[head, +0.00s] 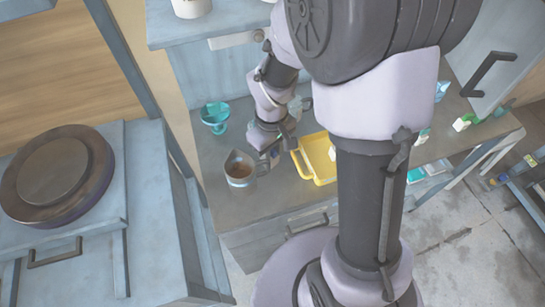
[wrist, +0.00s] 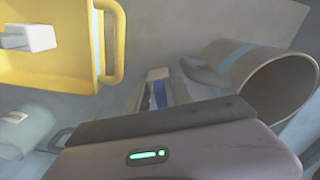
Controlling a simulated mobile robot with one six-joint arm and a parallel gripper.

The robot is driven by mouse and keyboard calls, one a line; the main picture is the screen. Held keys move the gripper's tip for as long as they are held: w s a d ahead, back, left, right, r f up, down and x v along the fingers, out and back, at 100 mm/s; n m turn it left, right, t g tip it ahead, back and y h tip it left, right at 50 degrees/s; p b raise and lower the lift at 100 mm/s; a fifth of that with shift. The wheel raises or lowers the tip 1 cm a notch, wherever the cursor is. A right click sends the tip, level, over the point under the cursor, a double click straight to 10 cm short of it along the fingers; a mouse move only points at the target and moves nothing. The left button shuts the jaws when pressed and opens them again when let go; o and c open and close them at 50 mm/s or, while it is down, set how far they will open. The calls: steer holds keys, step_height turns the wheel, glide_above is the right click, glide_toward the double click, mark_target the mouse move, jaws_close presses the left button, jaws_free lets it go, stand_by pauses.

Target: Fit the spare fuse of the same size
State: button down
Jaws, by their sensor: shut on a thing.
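My gripper (wrist: 158,92) is shut on a small blue thing with a pale end (wrist: 159,88), seen between its fingers in the wrist view. I cannot tell from its shape whether it is a fuse. In the head view my gripper (head: 269,152) is low over the grey worktop, between a metal jug (head: 240,170) and a yellow tray (head: 322,182); the held thing is hard to make out there. A white block (wrist: 28,37) lies in the tray, which shows at upper left in the wrist view. No fuse holder can be made out.
The jug (wrist: 272,82) is close on the right in the wrist view. A pale cylinder (wrist: 22,132) lies at its lower left. In the head view, a teal cup (head: 215,117) stands behind the jug, and several small white and green things (head: 463,122) lie at right.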

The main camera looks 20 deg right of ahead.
steer(key=c, duration=1.6)
jaws_free()
steer(key=shift+f, duration=0.15)
steer(key=o, duration=0.5)
steer(key=shift+c, duration=0.2)
